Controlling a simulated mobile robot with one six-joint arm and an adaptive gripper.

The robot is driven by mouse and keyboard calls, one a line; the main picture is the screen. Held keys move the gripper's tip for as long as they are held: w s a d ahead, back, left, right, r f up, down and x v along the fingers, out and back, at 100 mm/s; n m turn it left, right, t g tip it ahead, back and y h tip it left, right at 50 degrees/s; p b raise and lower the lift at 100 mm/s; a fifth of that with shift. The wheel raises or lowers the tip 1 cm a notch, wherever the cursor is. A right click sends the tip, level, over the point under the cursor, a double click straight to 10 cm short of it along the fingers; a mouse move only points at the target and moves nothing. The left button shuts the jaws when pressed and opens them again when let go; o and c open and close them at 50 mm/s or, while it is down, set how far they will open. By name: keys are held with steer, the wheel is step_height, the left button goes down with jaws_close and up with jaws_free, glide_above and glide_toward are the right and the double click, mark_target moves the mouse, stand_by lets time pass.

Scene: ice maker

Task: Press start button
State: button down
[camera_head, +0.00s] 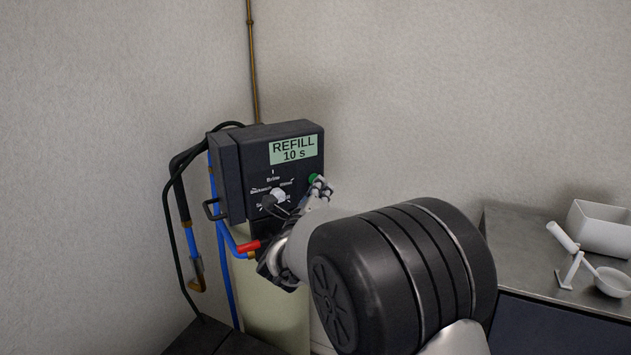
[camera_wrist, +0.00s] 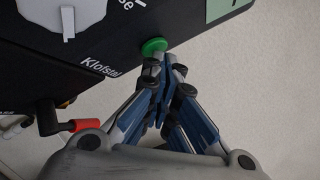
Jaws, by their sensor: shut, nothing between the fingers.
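The dark control box (camera_head: 240,165) hangs in the corner, its display (camera_head: 293,149) reading "REFILL 10 s". The green start button (camera_head: 316,178) is at the lower right of its front, partly covered by my gripper. In the wrist view the green button (camera_wrist: 153,46) sits at the panel's lower edge. My gripper (camera_head: 318,184) is shut and empty. Its fingertips (camera_wrist: 165,57) are at the green button and appear to touch it; how far the button is pushed in cannot be told.
A white dial (camera_head: 278,196) is on the panel left of the button. A red-handled valve (camera_head: 248,246) and blue pipes (camera_head: 228,240) are below. A metal counter (camera_head: 515,240) at right holds a white bin (camera_head: 600,228) and a scoop (camera_head: 611,281).

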steer(key=shift+s, duration=0.1)
steer(key=shift+s+d+b, duration=0.5)
steer(key=shift+s+b, duration=0.15)
steer(key=shift+b, duration=0.25)
steer(key=s+d+b, duration=0.1)
steer(key=s+b, duration=0.1)
steer(key=s, duration=0.1)
steer(key=s+d+b, duration=0.1)
steer(key=b, duration=0.1)
steer(key=shift+s+d, duration=0.15)
steer(key=shift+d, duration=0.2)
